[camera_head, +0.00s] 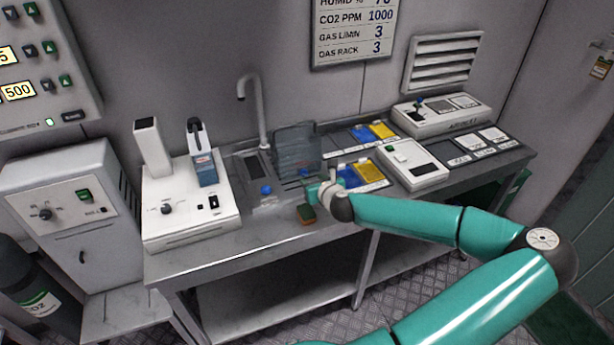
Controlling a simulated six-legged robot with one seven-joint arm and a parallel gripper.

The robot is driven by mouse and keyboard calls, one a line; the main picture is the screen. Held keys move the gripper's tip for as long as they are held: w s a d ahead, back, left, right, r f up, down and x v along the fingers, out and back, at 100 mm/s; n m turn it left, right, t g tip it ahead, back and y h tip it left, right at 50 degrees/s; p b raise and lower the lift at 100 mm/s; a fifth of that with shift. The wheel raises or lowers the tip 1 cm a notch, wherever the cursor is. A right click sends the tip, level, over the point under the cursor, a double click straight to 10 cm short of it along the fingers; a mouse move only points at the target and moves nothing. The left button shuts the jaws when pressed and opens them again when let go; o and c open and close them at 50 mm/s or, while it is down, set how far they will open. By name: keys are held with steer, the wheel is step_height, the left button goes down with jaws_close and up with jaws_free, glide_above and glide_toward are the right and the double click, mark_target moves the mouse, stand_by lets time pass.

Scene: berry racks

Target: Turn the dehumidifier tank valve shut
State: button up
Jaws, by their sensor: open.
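My gripper (312,191) reaches in from the right over the bench's middle, beside the sink area. It is open, small in view and partly hidden by my wrist, and I see nothing held in it. A translucent grey tank (297,142) stands at the back of the sink area, behind my gripper. A blue knob (266,189) sits at the front of the sink area, left of my gripper. Another small blue part (303,172) shows just behind my gripper. I cannot tell which blue part is the tank valve, or how it is turned.
A white instrument (188,225) stands left of the sink. A tall tap (258,108) rises behind it. White devices (415,166) and blue and yellow trays (372,174) fill the right side.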

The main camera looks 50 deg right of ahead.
mark_target(304, 174)
steer(key=x, duration=0.6)
steer(key=shift+a, duration=0.1)
jaws_close()
